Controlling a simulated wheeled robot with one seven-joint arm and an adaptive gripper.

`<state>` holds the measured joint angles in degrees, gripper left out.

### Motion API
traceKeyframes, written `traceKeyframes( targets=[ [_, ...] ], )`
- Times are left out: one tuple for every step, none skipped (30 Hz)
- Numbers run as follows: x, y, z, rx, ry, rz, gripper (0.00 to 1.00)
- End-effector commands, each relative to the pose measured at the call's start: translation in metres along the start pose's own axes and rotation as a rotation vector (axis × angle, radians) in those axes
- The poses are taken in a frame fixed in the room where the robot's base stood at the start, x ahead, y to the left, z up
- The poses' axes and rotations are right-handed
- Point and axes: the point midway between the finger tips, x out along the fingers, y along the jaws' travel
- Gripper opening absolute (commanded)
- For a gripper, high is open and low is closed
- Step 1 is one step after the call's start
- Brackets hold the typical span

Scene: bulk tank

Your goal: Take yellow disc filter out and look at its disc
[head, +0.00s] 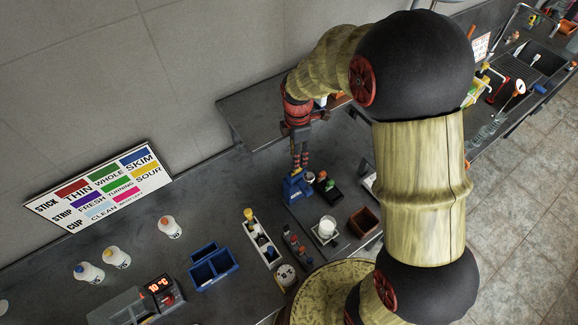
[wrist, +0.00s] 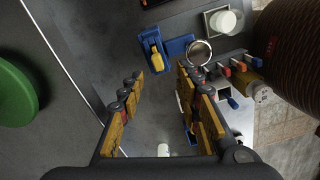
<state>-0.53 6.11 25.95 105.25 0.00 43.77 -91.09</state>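A yellow piece (wrist: 156,54), which looks like the yellow disc filter's handle, sits in a blue holder (wrist: 147,41) in the wrist view; no disc shows on it. In the head view the blue holder (head: 297,188) stands on the dark counter, and my gripper (head: 301,163) is just above it, partly covering it. In the wrist view my gripper (wrist: 160,80) is open, its yellow-padded fingers well apart, with nothing held between them. The yellow piece lies beyond the fingertips, apart from them.
A metal ring (wrist: 200,52) and a white cup (wrist: 222,21) stand to the right of the holder. A brown box (head: 364,221), a blue tray (head: 212,268) and a white rack (head: 262,240) are on the counter. A wall sign (head: 103,185) is behind. Bottles stand left.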

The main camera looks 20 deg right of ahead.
Motion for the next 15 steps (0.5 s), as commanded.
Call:
traceKeyframes(
  targets=[
    [-0.002, 0.004, 0.000, -0.069, -0.001, 0.009, 0.34],
    [-0.002, 0.005, 0.000, -0.110, -0.001, 0.013, 0.34],
    [-0.002, 0.005, 0.000, -0.156, -0.001, 0.015, 0.34],
    [-0.002, 0.005, 0.000, -0.186, -0.002, 0.016, 0.34],
    [-0.002, 0.006, 0.000, -0.212, -0.002, 0.018, 0.34],
    [-0.002, 0.006, 0.000, -0.241, -0.003, 0.019, 0.34],
    [-0.002, 0.006, 0.000, -0.260, -0.003, 0.019, 0.34],
    [-0.002, 0.006, 0.000, -0.274, -0.003, 0.020, 0.34],
    [-0.002, 0.006, 0.000, -0.288, -0.003, 0.019, 0.34],
    [-0.001, 0.006, 0.000, -0.296, -0.003, 0.019, 0.34],
    [0.000, 0.006, 0.000, -0.302, -0.003, 0.018, 0.34],
    [0.002, 0.005, 0.000, -0.306, -0.003, 0.017, 0.34],
    [0.005, 0.005, 0.000, -0.307, -0.003, 0.016, 0.34],
    [0.008, 0.005, 0.000, -0.307, -0.003, 0.015, 0.34],
    [0.013, 0.005, 0.001, -0.307, -0.003, 0.015, 0.34]
  ],
)
